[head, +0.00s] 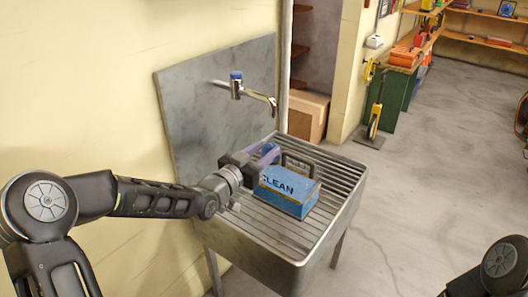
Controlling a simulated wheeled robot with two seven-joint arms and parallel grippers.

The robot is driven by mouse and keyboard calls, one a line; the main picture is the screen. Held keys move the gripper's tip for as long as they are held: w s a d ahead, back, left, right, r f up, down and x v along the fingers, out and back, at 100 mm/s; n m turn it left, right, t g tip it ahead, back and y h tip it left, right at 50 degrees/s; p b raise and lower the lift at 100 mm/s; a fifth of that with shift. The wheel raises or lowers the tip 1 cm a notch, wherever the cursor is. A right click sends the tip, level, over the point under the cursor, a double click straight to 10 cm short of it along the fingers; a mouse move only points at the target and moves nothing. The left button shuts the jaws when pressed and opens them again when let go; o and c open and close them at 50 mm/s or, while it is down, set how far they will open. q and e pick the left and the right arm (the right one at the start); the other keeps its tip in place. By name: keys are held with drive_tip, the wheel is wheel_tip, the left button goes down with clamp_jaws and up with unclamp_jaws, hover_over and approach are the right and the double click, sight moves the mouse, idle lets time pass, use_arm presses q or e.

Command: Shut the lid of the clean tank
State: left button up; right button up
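The clean tank (287,193) is a blue box with dark letters reading CLEAN on its front. It sits on the ribbed top of a metal sink. A dark loop, perhaps a handle, stands at its back right. My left gripper (264,156) is at the tank's upper left, overlapping its back edge in the head view. A purple part shows at the gripper's tip; I cannot tell whether it is a finger or part of the tank. The lid's position and any contact are unclear. My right gripper is out of view; only a piece of that arm shows at the lower right.
The metal sink (325,222) has free ribbed surface around the tank. A tap (240,88) with a blue top juts from the grey backboard (200,110) above. A cardboard box (308,115) and a shelf area lie behind. Open concrete floor is to the right.

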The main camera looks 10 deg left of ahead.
use_arm(q)
clamp_jaws()
idle(0.4)
